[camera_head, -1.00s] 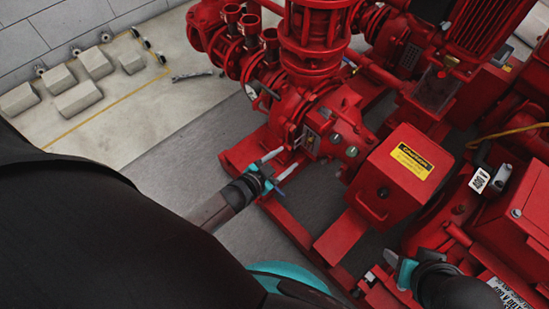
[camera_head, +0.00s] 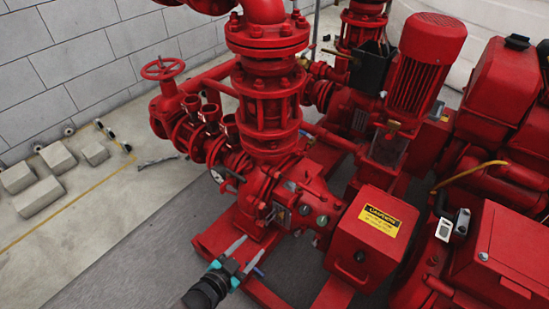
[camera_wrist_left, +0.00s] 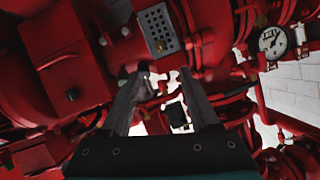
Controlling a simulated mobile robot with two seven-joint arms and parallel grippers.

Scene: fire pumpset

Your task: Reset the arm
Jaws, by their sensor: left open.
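My left gripper (camera_head: 250,250) is low in the head view, in front of the red pump (camera_head: 268,120). Its two pale fingers are apart and nothing shows between them. In the left wrist view, the open fingers (camera_wrist_left: 163,85) frame red pipework and a dark piece; whether they touch anything is unclear. My right gripper is out of view.
A red box with a yellow caution label (camera_head: 380,220) stands right of my left gripper. A red handwheel (camera_head: 164,68) and red motor (camera_head: 425,70) are farther back. Grey blocks (camera_head: 40,196) lie on the left floor. A gauge (camera_wrist_left: 273,42) shows in the wrist view.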

